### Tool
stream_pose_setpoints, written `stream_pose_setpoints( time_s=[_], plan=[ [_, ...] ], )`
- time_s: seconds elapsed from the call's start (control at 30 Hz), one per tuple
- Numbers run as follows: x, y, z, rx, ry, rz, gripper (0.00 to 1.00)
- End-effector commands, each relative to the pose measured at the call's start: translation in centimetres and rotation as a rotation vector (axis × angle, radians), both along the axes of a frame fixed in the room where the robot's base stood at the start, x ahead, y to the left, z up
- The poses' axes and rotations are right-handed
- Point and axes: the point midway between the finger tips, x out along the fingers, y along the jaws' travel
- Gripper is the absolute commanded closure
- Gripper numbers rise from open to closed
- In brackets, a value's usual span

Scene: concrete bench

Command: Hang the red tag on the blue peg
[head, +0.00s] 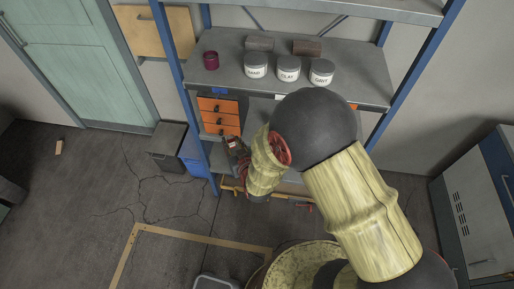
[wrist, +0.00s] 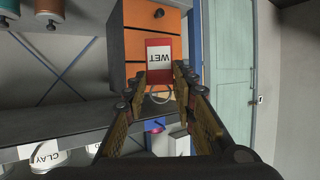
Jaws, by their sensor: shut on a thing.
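The red tag (wrist: 159,46) has a white label reading WET, and it shows in the wrist view between the fingertips of my gripper (wrist: 159,78). A thin pale ring (wrist: 160,96) shows just below the tag between the fingers. My gripper is shut on the tag, in front of orange drawers. In the head view my gripper (head: 236,152) is low beside the orange drawers, partly hidden by my arm.
A blue upright (head: 172,62) and a blue bin (head: 193,158) are close by.

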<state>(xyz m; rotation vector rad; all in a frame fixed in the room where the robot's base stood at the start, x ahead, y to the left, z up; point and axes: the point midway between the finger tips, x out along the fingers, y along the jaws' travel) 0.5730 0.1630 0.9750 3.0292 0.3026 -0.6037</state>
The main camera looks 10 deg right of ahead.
Motion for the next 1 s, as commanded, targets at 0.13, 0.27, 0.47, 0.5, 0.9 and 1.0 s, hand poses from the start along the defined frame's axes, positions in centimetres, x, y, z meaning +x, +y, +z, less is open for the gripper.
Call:
stream_pose_setpoints(
  time_s=[0.13, 0.27, 0.47, 0.5, 0.9, 1.0],
  plan=[
    [1.6, 5.1, 5.6, 0.004, -0.003, -0.018, 0.85],
    [2.5, 8.3, 9.1, 0.004, -0.001, -0.077, 0.85],
    [3.8, 8.4, 11.0, 0.001, 0.000, -0.211, 0.85],
    [4.0, 7.9, 11.0, 0.001, 0.000, -0.238, 0.85],
    [4.4, 5.9, 10.0, 0.000, -0.001, -0.302, 0.85],
    [4.8, 5.7, 9.9, 0.000, -0.001, -0.302, 0.85]
  ],
)
